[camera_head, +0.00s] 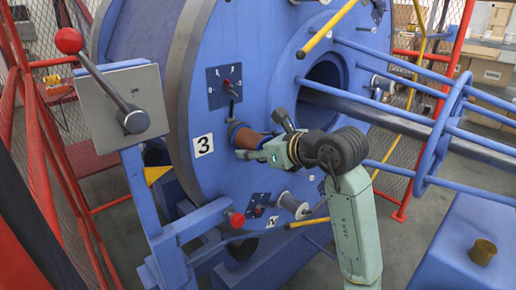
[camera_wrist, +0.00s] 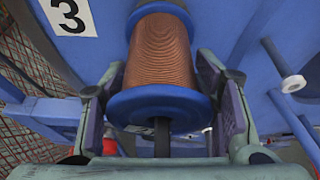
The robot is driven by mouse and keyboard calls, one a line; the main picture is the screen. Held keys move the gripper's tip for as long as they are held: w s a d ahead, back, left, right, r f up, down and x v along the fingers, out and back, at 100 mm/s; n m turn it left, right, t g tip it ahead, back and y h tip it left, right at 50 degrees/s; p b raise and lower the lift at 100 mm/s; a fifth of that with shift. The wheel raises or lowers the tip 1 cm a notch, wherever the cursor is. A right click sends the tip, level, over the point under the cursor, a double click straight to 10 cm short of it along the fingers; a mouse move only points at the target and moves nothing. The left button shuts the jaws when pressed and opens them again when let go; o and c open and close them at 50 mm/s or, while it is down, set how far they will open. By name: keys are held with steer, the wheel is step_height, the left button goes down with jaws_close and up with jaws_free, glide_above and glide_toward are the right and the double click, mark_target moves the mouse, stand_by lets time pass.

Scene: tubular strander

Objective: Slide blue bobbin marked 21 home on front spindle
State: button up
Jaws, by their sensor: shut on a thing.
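A bobbin with blue flanges and copper-coloured wire (camera_head: 251,138) is at the face of the big blue disc, right of the white plate with a 3. In the wrist view the bobbin (camera_wrist: 160,50) is upright in the picture, its near blue flange (camera_wrist: 160,103) towards me. My gripper (camera_head: 264,152) is shut on this bobbin, one finger on each side. A dark rod (camera_wrist: 162,143) shows below the near flange; I cannot tell whether it is the spindle's end. The number 21 is not readable. The bobbin's far end and its gap to the disc are unclear.
The blue disc (camera_head: 250,55) carries other small spools, including a grey one (camera_head: 290,203) below my gripper. A grey box with a red-knobbed lever (camera_head: 125,100) stands at left.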

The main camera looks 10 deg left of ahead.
steer(key=shift+w+a+r, duration=0.4)
steer(key=shift+a+r, duration=0.05)
steer(key=shift+a, duration=0.2)
steer(key=o, duration=1.8)
steer(key=shift+x, duration=0.9)
steer(key=shift+v, duration=4.9)
steer(key=shift+f, duration=0.2)
steer(key=shift+s+d, duration=0.1)
